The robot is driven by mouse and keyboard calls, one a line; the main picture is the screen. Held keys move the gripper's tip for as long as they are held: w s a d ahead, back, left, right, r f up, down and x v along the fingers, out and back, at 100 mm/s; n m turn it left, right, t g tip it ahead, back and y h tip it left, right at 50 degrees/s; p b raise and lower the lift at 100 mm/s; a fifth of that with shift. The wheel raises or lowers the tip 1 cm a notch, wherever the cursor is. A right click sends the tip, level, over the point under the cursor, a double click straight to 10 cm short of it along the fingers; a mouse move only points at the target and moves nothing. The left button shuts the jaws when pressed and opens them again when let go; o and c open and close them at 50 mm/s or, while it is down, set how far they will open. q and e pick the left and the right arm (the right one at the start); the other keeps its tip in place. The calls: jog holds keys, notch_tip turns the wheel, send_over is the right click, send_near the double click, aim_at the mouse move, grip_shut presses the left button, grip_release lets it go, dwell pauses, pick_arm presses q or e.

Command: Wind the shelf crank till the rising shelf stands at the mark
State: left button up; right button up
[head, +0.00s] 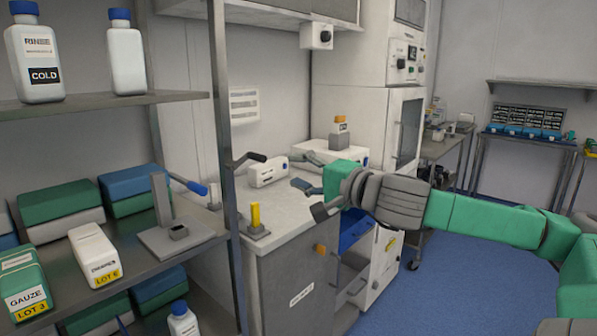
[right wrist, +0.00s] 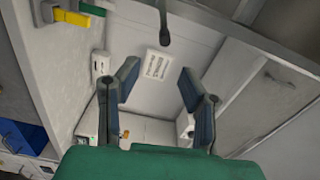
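A crank with a black handle (head: 248,160) sticks out from the grey upright post of the shelf rack at mid-height. A second lever with a blue grip (head: 190,185) shows just left of the post. I cannot tell for certain which one is the shelf crank. My right gripper (head: 303,175) is open and empty, right of the black handle and apart from it. In the right wrist view its two dark fingers (right wrist: 158,82) are spread with nothing between them. A dark rod (right wrist: 163,22) shows beyond them at the top. My left gripper is not in view. I cannot make out the shelf's mark.
The rack's middle shelf (head: 130,283) holds boxes and a grey stand (head: 175,235). A yellow upright piece (head: 255,216) stands on the counter (head: 285,226) near the post. A white device (head: 268,172) stands behind. Blue floor (head: 460,260) is open at right.

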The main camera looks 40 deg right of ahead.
aim_at(265, 160)
jog(key=w+n+p, duration=0.4)
jog(key=n+p, duration=0.2)
jog(key=n, duration=0.1)
jog(key=w+a+n+p, duration=0.1)
jog(key=w+n+p, duration=0.3)
jog(key=n, duration=0.3)
jog(key=w+n+p, duration=0.4)
jog(key=n+p, duration=0.3)
jog(key=shift+w+a+r+n+p, duration=0.15)
jog(key=shift+r+n+p, duration=0.05)
jog(key=shift+n+p, duration=0.1)
grip_shut()
